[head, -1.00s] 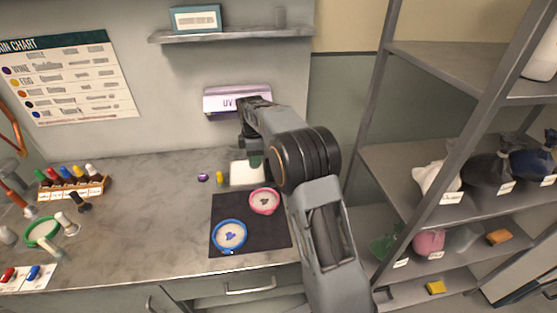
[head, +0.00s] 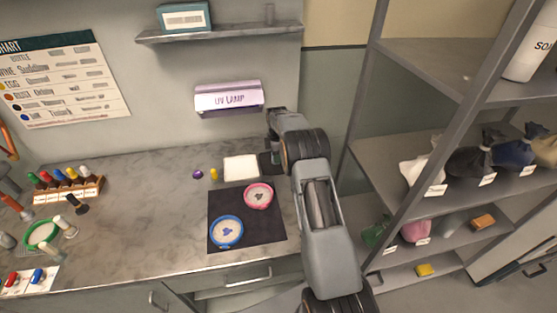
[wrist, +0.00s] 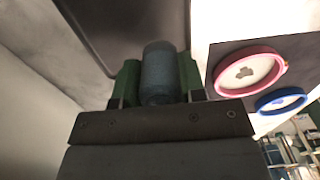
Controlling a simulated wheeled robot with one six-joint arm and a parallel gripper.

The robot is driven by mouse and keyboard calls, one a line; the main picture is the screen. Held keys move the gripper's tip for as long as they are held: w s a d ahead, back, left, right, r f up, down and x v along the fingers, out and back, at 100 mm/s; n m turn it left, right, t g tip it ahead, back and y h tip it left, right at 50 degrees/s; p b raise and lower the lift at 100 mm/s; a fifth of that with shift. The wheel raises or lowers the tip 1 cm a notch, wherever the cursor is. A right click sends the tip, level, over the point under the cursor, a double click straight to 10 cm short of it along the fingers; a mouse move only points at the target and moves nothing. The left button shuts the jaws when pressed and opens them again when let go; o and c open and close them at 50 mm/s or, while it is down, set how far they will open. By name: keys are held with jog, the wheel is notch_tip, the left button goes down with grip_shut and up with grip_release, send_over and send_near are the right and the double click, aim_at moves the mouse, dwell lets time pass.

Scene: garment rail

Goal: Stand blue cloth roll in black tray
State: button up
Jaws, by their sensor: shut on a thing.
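My gripper (wrist: 158,86) is shut on the blue cloth roll (wrist: 160,68), a muted grey-blue cylinder between its green fingers in the wrist view. The black tray (wrist: 120,30) is a dark surface with a rounded corner, beyond and to the left of the roll in that view. In the head view a dark patch (head: 266,163), likely the tray, shows beside my arm at the right end of the counter. My arm hides the gripper and the roll there. I cannot tell whether the roll touches the tray.
A white pad (head: 241,168) lies left of the dark patch. A black mat (head: 270,226) holds a pink hoop (head: 258,195) and a blue hoop (head: 227,232). A UV lamp (head: 228,98) is on the wall above. A metal shelf rack (head: 440,160) stands to the right.

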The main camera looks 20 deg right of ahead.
jog(key=shift+d+f, duration=0.25)
jog(key=shift+f, duration=0.35)
jog(key=shift+f+p, duration=0.35)
jog(key=shift+f, duration=0.85)
jog(key=shift+f, duration=0.1)
jog(key=shift+f, duration=0.15)
jog(key=o, duration=1)
jog(key=shift+c, duration=0.2)
